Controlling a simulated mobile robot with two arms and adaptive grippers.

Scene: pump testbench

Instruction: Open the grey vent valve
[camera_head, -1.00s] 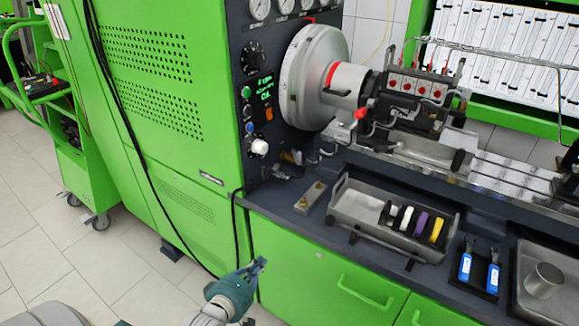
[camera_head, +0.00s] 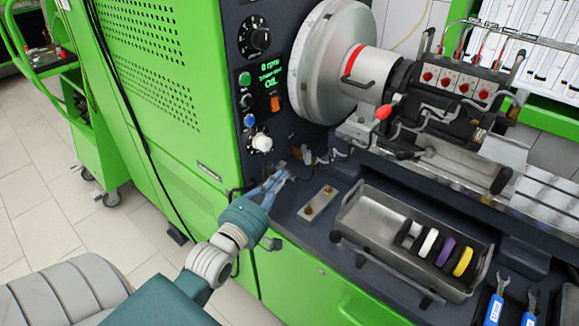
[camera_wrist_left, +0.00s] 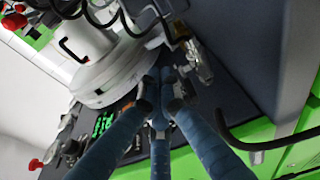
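My left gripper (camera_head: 283,172) reaches in from the left over the bench's left end, blue fingers pointing at small fittings beside the green cabinet. In the left wrist view its fingertips (camera_wrist_left: 161,92) stand apart, with no object seen held between them. A small cluster of grey and brass fittings (camera_head: 308,157) lies just beyond the fingertips, below the large grey disc; the grey vent valve seems to be among them, but its handle is too small to make out. Grey metal fittings (camera_wrist_left: 198,62) also show just beyond the fingertips in the left wrist view; contact is unclear. My right gripper is out of view.
The control panel with a white knob (camera_head: 262,143) is left of the fittings. A small plate with brass studs (camera_head: 318,203) and a grey tray (camera_head: 350,215) with coloured rings lie to the right. A black cable hangs along the cabinet. The large disc (camera_head: 325,60) overhangs behind.

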